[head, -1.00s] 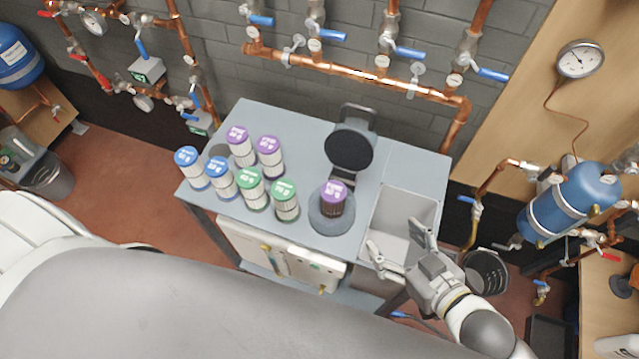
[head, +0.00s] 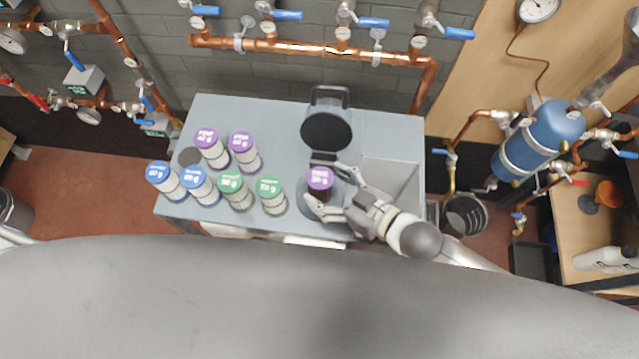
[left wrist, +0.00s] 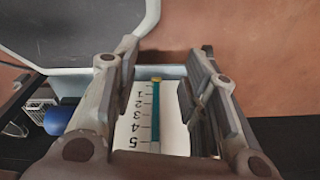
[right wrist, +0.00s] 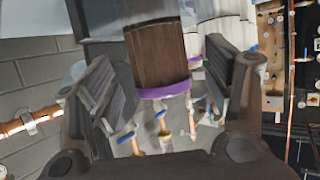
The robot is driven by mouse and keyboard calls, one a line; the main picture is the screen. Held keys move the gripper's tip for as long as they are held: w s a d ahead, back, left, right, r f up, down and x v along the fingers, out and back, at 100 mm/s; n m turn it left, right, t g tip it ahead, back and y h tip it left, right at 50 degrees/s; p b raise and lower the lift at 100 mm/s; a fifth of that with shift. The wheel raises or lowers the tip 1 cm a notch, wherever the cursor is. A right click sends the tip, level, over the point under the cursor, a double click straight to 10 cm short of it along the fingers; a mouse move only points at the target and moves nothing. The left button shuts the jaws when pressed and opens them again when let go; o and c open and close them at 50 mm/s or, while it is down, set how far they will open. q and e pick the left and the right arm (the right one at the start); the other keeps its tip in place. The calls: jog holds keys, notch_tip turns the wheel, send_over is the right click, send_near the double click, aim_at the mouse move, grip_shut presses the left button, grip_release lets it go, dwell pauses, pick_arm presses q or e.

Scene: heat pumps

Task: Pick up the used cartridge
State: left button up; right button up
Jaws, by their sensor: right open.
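The used cartridge (head: 319,181) has a purple cap and a dark brown body. It stands upright in the round grey housing (head: 343,196) on the grey bench. In the right wrist view the cartridge (right wrist: 158,55) is between the two fingers, with gaps on both sides. My right gripper (head: 322,188) is open around the cartridge, one finger behind it and one in front. My left gripper (left wrist: 152,95) shows only in its own wrist view, fingers apart with nothing between them; a white scale with numbers lies beyond.
Cleaner cartridges with purple (head: 244,145), blue (head: 200,180) and green (head: 233,186) caps stand left of the housing. The black round lid (head: 326,131) is raised behind it. An open grey bin (head: 391,176) is sunk into the bench at right. Copper pipes (head: 310,48) run along the wall.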

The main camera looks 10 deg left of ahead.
jog(key=shift+x, duration=1.1)
jog(key=shift+w+a+f, duration=0.1)
jog(key=shift+w+a, duration=0.15)
jog(key=shift+a, duration=0.1)
jog(key=shift+c, duration=1)
jog(key=c, duration=1)
pick_arm(q)
jog(key=shift+w+d+r, duration=0.2)
jog(key=shift+d+r, duration=0.15)
jog(key=shift+r, duration=0.15)
